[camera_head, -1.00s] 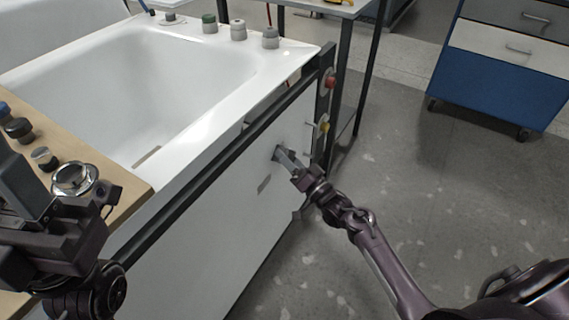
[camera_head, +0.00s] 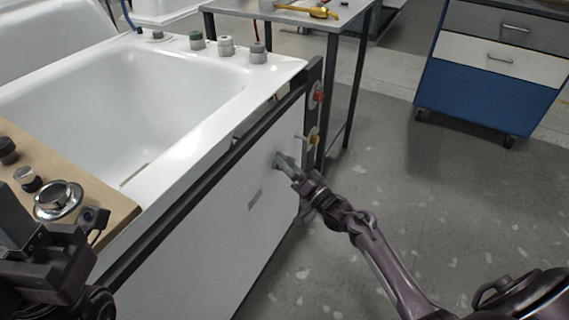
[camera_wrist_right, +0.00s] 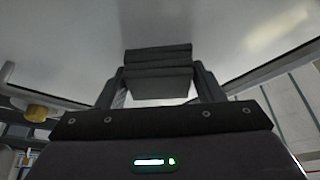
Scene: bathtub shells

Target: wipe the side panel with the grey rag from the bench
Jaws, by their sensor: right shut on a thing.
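The white side panel (camera_head: 222,222) is the long flat face below the tub's rim in the head view, with a small grey label on it. My right gripper (camera_head: 285,165) is at the panel's far end. It is shut on the folded grey rag (camera_wrist_right: 158,74), which shows between its fingers in the right wrist view. The rag lies close against the panel (camera_wrist_right: 205,30); whether it touches cannot be told. My left gripper (camera_head: 40,255) is at the lower left edge of the head view beside the wooden board, and its fingertips do not show clearly.
The white tub (camera_head: 130,105) has several knobs on its far rim. A wooden board (camera_head: 95,195) with fittings lies across its near left. Red (camera_head: 318,93) and yellow (camera_head: 312,139) valves stick out by the panel's far end. A bench (camera_head: 300,17) and blue cabinet (camera_head: 490,85) stand behind.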

